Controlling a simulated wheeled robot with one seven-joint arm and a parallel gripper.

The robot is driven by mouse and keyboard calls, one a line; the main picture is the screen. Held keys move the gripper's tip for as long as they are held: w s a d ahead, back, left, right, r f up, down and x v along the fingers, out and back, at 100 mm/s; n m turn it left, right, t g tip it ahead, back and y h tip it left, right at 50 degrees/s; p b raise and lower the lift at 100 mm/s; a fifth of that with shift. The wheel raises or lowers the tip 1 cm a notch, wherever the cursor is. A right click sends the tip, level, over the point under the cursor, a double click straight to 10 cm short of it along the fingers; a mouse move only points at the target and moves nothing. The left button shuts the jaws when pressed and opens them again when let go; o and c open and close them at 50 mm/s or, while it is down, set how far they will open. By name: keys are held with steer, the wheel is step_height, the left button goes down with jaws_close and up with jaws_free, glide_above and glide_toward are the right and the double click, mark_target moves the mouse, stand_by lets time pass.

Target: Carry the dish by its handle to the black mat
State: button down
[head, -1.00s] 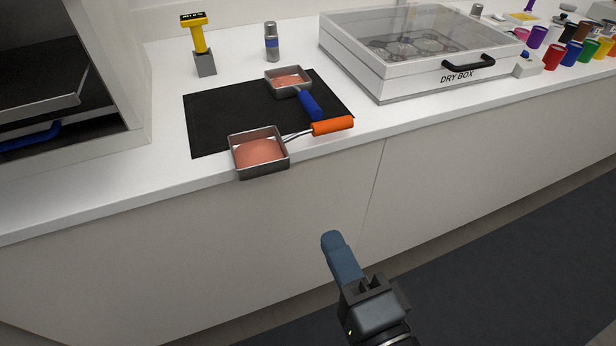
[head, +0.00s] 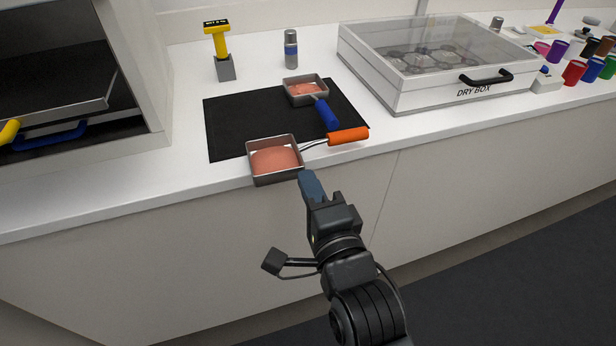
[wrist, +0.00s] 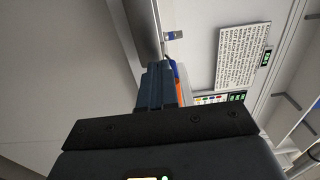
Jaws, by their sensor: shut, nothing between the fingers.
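A square metal dish with pink contents and an orange handle (head: 348,136) sits at the counter's front edge. Its pan (head: 275,177) overlaps the near edge of the black mat (head: 232,122) in the head view, and its handle points right. A smaller dish (head: 305,101) with a blue handle (head: 326,114) rests at the mat's back right. My gripper (head: 307,178) is shut and empty, in front of the counter edge, just below the near dish's right corner. I cannot tell if it touches the dish. In the wrist view the shut fingers (wrist: 158,72) partly hide the orange handle (wrist: 179,91).
A clear-lidded dry box (head: 440,95) stands right of the mat. A yellow-handled tool in a grey block (head: 226,69) and a small grey bottle (head: 291,50) stand behind. An open cabinet (head: 60,60) is at left. Coloured jars (head: 574,73) stand far right.

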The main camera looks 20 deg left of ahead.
mark_target(288, 137)
steer(key=shift+w+a, duration=0.3)
steer(key=shift+w, duration=0.2)
steer(key=b+x, duration=0.3)
steer(key=x, duration=0.7)
steer(key=shift+w+a+f, duration=0.15)
steer(key=shift+w+a, duration=0.3)
steer(key=shift+w, duration=0.1)
